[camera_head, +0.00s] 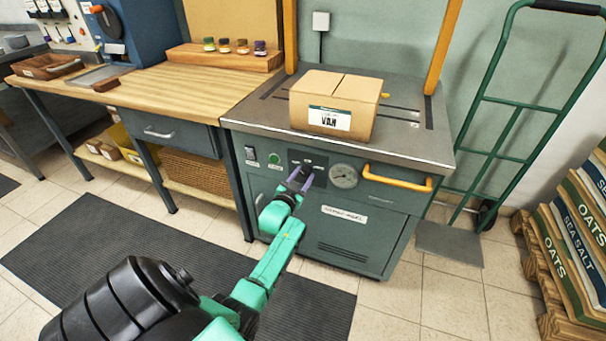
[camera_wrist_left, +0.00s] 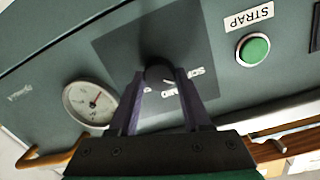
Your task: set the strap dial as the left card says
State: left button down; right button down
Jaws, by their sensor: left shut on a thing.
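The strap dial (camera_wrist_left: 158,73) is a dark round knob on a dark plate on the front of the green-grey strapping machine (camera_head: 336,219). My left gripper (camera_head: 301,178) is at it, with its purple fingers shut on the knob from both sides. In the left wrist view, white lettering on the plate is upside down and partly covered by the fingers, so the dial's setting cannot be read. A cardboard box (camera_head: 350,86) with a label reading VAN stands on the machine top. I cannot make out which card is the left card. My right gripper is out of view.
A round gauge (camera_head: 343,176) and a yellow handle (camera_head: 397,178) sit right of the dial. A green STRAP button (camera_wrist_left: 253,50) is on the same front. A wooden bench (camera_head: 165,88) stands left, a green hand truck (camera_head: 518,110) right. A dark mat (camera_head: 120,255) covers the floor.

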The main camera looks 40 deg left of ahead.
pick_arm(q)
jog(key=shift+r+n, duration=0.1)
jog(key=shift+n, duration=0.4)
jog(key=shift+c, duration=1.8)
grip_release()
jog(key=f+p+v, duration=0.1)
jog(key=p+v, duration=0.2)
jog(key=v, duration=1.1)
jog(key=shift+s+r, duration=0.3)
jog(key=shift+r, duration=0.15)
jog(key=shift+f, duration=0.1)
